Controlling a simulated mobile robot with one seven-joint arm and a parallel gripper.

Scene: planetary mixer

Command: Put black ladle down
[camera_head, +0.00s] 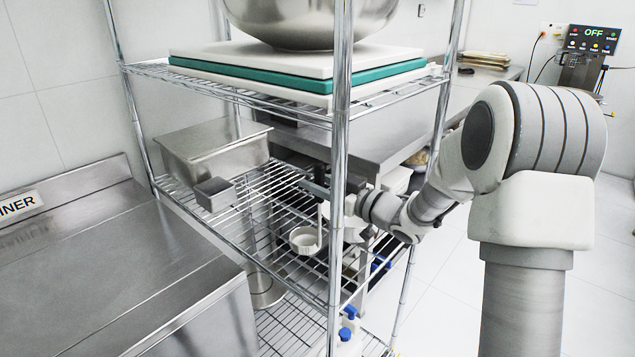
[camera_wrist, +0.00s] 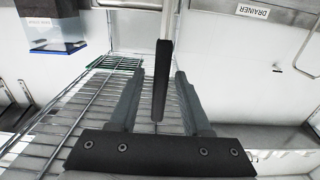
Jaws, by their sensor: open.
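My gripper (camera_wrist: 157,76) is open in the wrist view, with one grey finger on each side of a dark upright bar. The bar (camera_wrist: 160,92) looks like the handle of the black ladle, apart from both fingers. The ladle's bowl cannot be made out. In the head view my gripper (camera_head: 314,186) is at the middle wire shelf, partly hidden by the rack's front post. The black ladle cannot be told apart there from the dark gripper parts.
A chrome post (camera_head: 341,120) stands close in front. White and green boards (camera_head: 300,77) lie on the shelf above.

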